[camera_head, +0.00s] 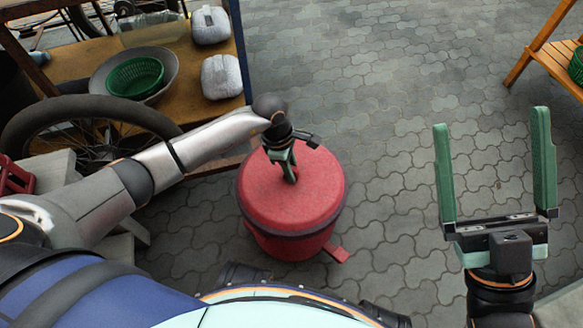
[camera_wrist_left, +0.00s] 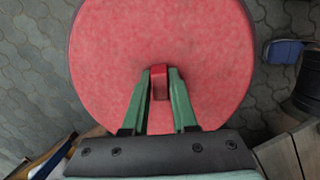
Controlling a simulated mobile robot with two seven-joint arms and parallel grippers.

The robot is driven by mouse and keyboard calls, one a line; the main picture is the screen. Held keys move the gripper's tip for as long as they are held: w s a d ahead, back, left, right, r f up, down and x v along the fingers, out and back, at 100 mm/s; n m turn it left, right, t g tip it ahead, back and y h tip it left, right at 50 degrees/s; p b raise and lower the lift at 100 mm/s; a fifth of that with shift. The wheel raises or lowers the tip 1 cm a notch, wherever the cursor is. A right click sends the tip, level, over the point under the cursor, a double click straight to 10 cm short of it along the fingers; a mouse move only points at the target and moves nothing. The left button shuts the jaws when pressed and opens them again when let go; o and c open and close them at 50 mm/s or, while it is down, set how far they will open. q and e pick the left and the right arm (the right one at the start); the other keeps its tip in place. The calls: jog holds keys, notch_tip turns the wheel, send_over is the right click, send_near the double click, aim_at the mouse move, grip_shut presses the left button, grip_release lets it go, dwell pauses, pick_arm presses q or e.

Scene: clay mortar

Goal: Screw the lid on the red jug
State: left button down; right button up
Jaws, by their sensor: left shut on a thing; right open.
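The red jug (camera_head: 290,244) stands upright on the paved ground in front of me, with a dark band around its upper part. Its round red lid (camera_head: 312,203) is on top of it; how tightly it sits cannot be told. My left gripper (camera_head: 290,172) comes down over the lid. In the left wrist view its green fingers (camera_wrist_left: 160,76) are shut on the small red handle of the lid (camera_wrist_left: 160,30). My right gripper (camera_head: 495,165) is open and empty, fingers up, at the right, apart from the jug.
A wooden shelf (camera_head: 190,72) at the upper left holds a metal bowl (camera_head: 165,82) with a green basket (camera_head: 135,76) and two grey wrapped blocks. A wheel (camera_head: 75,140) is beside my left arm. A wooden stand (camera_head: 550,50) is at the upper right. Paving between is clear.

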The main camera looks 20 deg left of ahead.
pick_arm(q)
jog(key=shift+w+b, duration=0.65)
jog(key=shift+w, duration=0.1)
dwell(0.4)
jog(key=shift+f, duration=0.2)
dwell(0.7)
jog(key=shift+f, duration=0.15)
dwell(0.9)
jog(key=m+g, duration=0.1)
jog(key=m, duration=0.3)
jog(key=shift+m, duration=0.4)
jog(key=m, duration=0.4)
jog(key=shift+f+g+y, duration=0.15)
jog(key=shift+g+y, duration=0.15)
jog(key=shift+g, duration=0.1)
jog(key=m, duration=0.5)
jog(key=shift+g+y, duration=0.3)
jog(key=shift+y, duration=0.1)
jog(key=m+y, duration=0.1)
jog(key=m, duration=0.4)
jog(key=shift+f, duration=0.1)
jog(key=c, duration=0.6)
grip_release()
